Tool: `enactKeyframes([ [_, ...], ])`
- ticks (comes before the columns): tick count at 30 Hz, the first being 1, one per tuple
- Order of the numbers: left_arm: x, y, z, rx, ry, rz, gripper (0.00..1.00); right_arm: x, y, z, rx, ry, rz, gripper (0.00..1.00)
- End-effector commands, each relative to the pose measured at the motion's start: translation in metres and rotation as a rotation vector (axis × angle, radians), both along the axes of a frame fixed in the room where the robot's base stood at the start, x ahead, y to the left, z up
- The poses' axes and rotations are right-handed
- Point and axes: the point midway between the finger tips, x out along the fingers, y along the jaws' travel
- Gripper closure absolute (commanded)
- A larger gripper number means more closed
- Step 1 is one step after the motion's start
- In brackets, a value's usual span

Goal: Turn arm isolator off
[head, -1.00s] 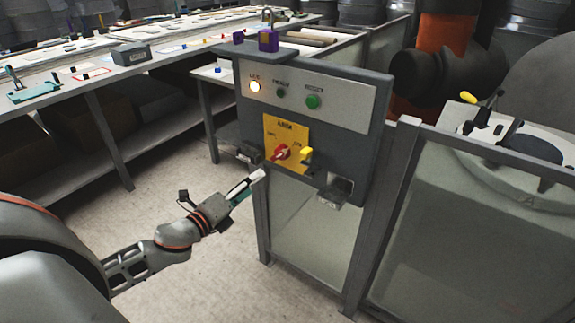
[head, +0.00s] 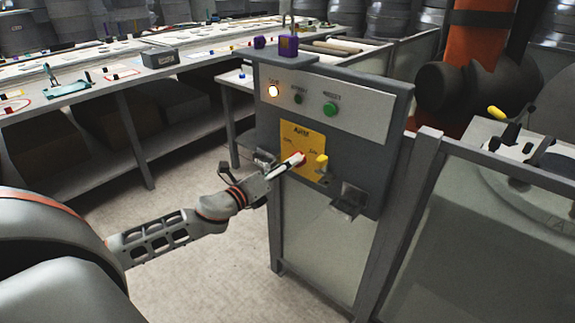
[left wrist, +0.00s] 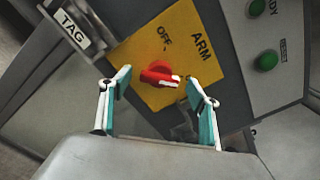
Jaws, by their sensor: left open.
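The ARM isolator is a red rotary knob (left wrist: 158,74) on a yellow plate (left wrist: 168,50) marked ARM and OFF. In the left wrist view its white-marked end points away from the OFF label. In the head view the plate (head: 290,131) is on the front of a grey control panel, with the knob mostly hidden behind my left gripper (head: 288,168). In the left wrist view my left gripper (left wrist: 158,80) is open, with its teal-padded fingers on either side of the knob. I cannot tell whether they touch it. My right gripper is not in view.
A lit lamp (head: 273,91) and a green button (head: 331,109) sit above the plate. A yellow piece (head: 321,162) is right of the knob, and a metal bracket (head: 348,198) sticks out below right. A TAG holder (left wrist: 72,24) is beside the plate. Purple padlock (head: 288,46) stands on top.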

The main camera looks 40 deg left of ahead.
Motion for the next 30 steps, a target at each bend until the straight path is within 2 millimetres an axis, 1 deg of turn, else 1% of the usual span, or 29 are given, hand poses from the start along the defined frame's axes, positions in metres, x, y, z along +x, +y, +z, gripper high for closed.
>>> enactKeyframes([
  [1,0.0038,0.0003,-0.0001,0.000,0.000,0.001,0.38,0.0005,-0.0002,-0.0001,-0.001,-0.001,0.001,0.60],
  [5,0.0089,-0.0006,-0.0001,0.000,0.001,0.001,0.38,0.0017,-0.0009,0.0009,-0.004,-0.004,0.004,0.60],
  [14,0.0102,-0.0005,0.0000,0.000,0.001,0.001,0.38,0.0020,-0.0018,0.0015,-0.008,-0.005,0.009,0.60],
  [17,0.0102,-0.0006,-0.0001,-0.001,0.001,0.001,0.62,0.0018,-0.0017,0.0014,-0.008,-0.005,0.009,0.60],
  [18,0.0101,-0.0006,-0.0001,-0.001,0.001,0.001,0.72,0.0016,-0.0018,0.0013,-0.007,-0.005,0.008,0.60],
  [19,0.0101,-0.0006,-0.0001,-0.001,0.001,0.001,0.77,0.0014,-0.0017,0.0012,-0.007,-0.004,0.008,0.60],
  [26,0.0101,-0.0005,0.0001,-0.007,0.001,0.001,0.77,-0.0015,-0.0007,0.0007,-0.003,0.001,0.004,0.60],
  [30,0.0101,-0.0002,0.0009,-0.038,0.002,0.002,0.77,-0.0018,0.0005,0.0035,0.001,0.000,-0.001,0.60],
])
